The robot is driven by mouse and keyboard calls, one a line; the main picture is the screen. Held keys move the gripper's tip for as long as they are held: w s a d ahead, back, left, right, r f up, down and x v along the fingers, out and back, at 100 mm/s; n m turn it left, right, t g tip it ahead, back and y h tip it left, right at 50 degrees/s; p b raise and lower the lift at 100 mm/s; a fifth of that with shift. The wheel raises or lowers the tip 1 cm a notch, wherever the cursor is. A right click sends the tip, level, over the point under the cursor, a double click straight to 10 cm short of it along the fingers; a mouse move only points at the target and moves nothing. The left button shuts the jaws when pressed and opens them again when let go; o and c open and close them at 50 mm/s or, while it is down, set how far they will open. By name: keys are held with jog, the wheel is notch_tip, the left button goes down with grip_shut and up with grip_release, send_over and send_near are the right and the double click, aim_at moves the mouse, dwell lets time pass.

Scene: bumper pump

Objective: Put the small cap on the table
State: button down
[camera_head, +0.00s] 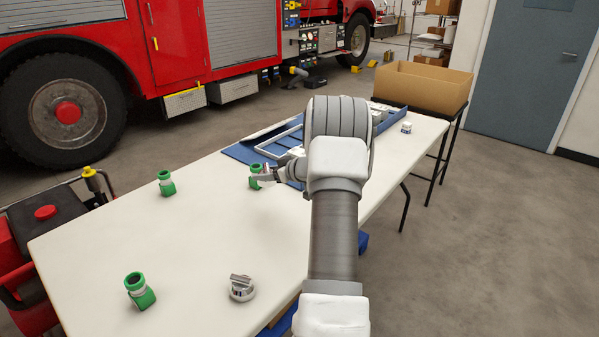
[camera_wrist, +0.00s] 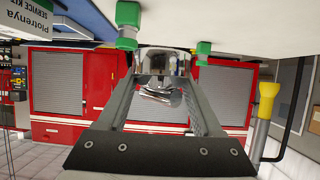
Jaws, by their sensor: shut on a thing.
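A small silver cap (camera_wrist: 160,88) is between my gripper's fingers in the wrist view. My gripper (camera_wrist: 165,64) is shut on it. In the head view my gripper (camera_head: 268,178) is over the far half of the white table (camera_head: 190,240), right beside a green fitting (camera_head: 255,172). The held cap is hard to make out there, and its height above the table cannot be told. Another silver cap (camera_head: 241,288), with a raised bar on top, sits on the table near its front edge.
Green fittings stand at the left (camera_head: 166,183) and front (camera_head: 139,290) of the table. An open blue case (camera_head: 248,152) lies at the back, partly behind my arm. A small white box (camera_head: 406,127) is at the far right. The table's middle is clear.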

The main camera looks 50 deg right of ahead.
jog(key=s+d, duration=0.3)
jog(key=d, duration=0.3)
jog(key=b, duration=0.6)
send_over(257, 211)
jog(key=shift+m+h, duration=0.3)
notch_tip(257, 211, down, 7)
jog(key=shift+w+f, duration=0.1)
jog(key=shift+f, duration=0.05)
notch_tip(257, 211, down, 4)
jog(key=shift+b, duration=1.05)
jog(key=shift+c, duration=0.2)
grip_release()
